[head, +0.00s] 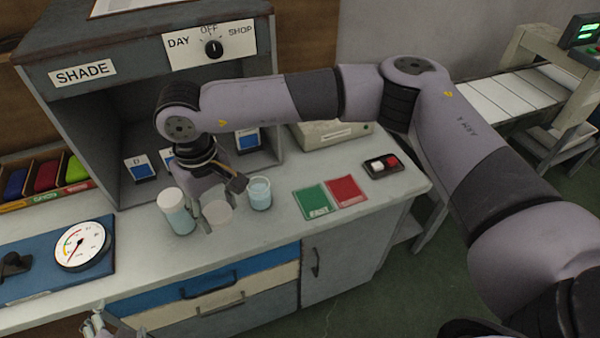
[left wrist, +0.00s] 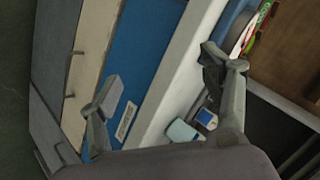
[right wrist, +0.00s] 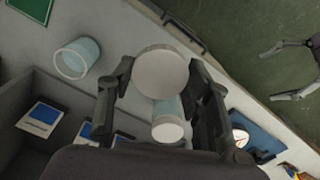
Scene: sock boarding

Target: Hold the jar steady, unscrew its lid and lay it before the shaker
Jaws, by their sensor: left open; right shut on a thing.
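My right gripper (head: 221,206) is shut on a round white lid (head: 218,213), above or on the counter; I cannot tell if they touch. The lid also shows between the fingers in the right wrist view (right wrist: 160,72). The open jar (head: 259,194), pale blue inside, stands upright to its right, apart from the gripper; it also shows in the right wrist view (right wrist: 77,59). The white-topped, pale blue shaker (head: 176,212) stands upright just left of the lid. My left gripper (head: 95,322) is open and empty, low before the drawers; its fingers show in its wrist view (left wrist: 163,80).
A dial gauge (head: 82,246) on a blue board lies at the left. Green (head: 312,202) and red (head: 345,191) cards and a switch box (head: 382,166) lie at the right. The shade booth (head: 75,130) stands behind. The counter's front strip is clear.

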